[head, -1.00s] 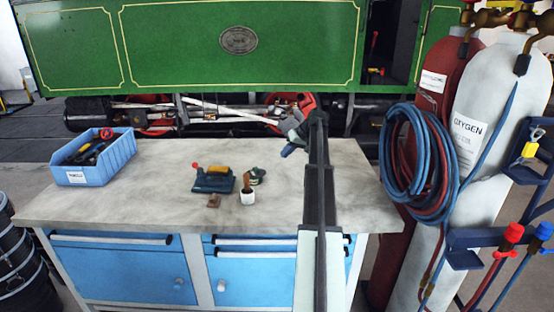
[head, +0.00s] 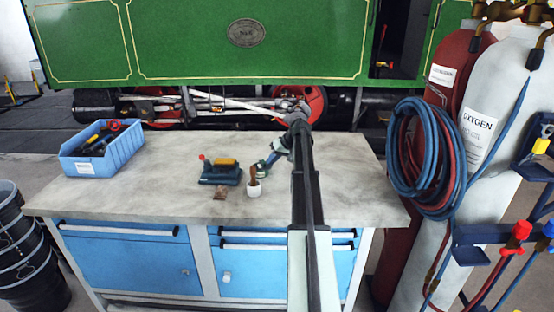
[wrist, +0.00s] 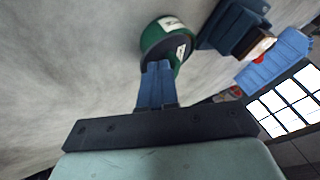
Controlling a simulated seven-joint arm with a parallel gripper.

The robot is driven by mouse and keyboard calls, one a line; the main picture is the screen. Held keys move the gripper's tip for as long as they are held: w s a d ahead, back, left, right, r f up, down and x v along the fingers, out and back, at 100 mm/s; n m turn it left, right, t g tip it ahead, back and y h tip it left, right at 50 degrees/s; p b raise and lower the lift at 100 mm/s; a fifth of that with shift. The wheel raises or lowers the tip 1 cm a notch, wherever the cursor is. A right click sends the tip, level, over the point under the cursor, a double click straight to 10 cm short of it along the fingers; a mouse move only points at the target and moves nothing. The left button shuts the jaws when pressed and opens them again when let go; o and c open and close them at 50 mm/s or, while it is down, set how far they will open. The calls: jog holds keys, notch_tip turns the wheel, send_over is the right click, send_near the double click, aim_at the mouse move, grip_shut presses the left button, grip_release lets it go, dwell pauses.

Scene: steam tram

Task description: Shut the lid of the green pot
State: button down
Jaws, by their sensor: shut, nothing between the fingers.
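The green pot (wrist: 147,34) shows in the wrist view, round, with a dark inner face and white labels. How far its lid stands open is hard to tell from this angle. My gripper (wrist: 157,66) is shut and empty, its blue fingers pressed together. Its tips overlap the pot's near edge in the wrist view; whether they touch it I cannot tell. In the head view my gripper (head: 264,166) reaches down to the bench behind the white cup, and the pot is mostly hidden there by the fingers and the cup.
A white cup (head: 254,191) with a brown handle in it stands in front. A dark teal device (head: 221,177) with a yellow top and red knob stands to its left, a small brown block (head: 220,193) before it. A blue bin (head: 88,167) of tools is far left. The bench's right side is clear.

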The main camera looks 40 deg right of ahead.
aim_at(264, 164)
jog(key=shift+a, duration=0.15)
jog(key=shift+a+m+h, duration=0.5)
jog(key=shift+a+m, duration=0.05)
jog(key=shift+m, duration=0.15)
jog(key=shift+w+a+m+t+h, duration=0.15)
jog(key=shift+a+m+h, duration=0.15)
jog(key=shift+m, duration=0.2)
jog(key=shift+s+a+m+t+h, duration=0.1)
jog(key=shift+a+m+t+h, duration=0.15)
jog(key=shift+m, duration=0.25)
jog(key=shift+w+a, duration=0.25)
jog(key=shift+s+d, duration=0.35)
jog(key=shift+s, duration=0.05)
jog(key=s+d, duration=0.1)
jog(key=s+d+r, duration=0.1)
jog(key=s, duration=0.1)
jog(key=v, duration=0.8)
jog(key=shift+s+a+r, duration=0.2)
jog(key=shift+a+r, duration=0.05)
jog(key=shift+r, duration=0.1)
